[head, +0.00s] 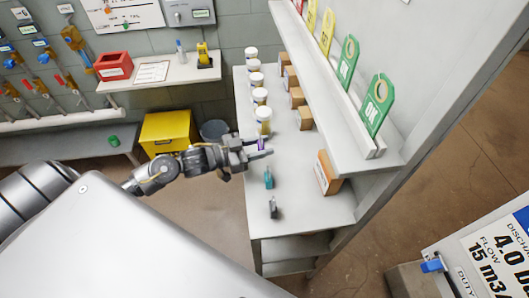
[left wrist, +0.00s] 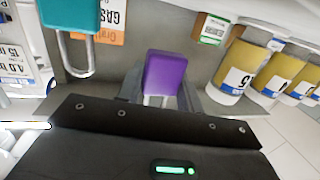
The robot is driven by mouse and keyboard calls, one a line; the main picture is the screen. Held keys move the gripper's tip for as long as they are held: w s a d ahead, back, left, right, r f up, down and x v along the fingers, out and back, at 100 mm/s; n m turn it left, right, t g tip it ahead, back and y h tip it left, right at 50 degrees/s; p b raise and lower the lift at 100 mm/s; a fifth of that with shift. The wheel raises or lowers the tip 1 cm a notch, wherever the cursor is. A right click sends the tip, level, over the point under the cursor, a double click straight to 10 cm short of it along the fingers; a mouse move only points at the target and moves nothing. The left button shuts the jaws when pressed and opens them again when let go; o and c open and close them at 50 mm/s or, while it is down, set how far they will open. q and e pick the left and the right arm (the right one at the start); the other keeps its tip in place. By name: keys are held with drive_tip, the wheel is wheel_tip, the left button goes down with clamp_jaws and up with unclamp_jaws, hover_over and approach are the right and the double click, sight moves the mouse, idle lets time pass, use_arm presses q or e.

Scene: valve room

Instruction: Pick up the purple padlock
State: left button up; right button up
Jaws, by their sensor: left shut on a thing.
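The purple padlock (head: 261,143) shows in the head view between the fingers of my left gripper (head: 258,149), which is over the grey shelf unit. In the left wrist view the purple padlock (left wrist: 165,74) has its body facing the camera and its metal shackle toward the jaws. My left gripper is shut on it. The fingers hide part of the shackle, and I cannot tell whether the padlock touches the shelf. My right gripper is not in view.
A teal padlock (head: 268,178) and a dark padlock (head: 273,208) stand nearby on the grey shelf (head: 310,215). Several white-lidded jars (head: 263,118) line its left edge behind. Cardboard boxes (head: 328,172) stand along the right, under an upper ledge (head: 345,125) with tags.

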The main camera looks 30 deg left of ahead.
use_arm(q)
drive_tip(key=s+r+b, duration=0.1)
drive_tip(key=s+r, duration=0.7)
drive_tip(key=s, duration=0.4)
drive_tip(key=shift+s+d+b, duration=0.2)
drive_tip(key=shift+s+b, duration=0.05)
drive_tip(key=shift+b, duration=0.1)
idle(0.5)
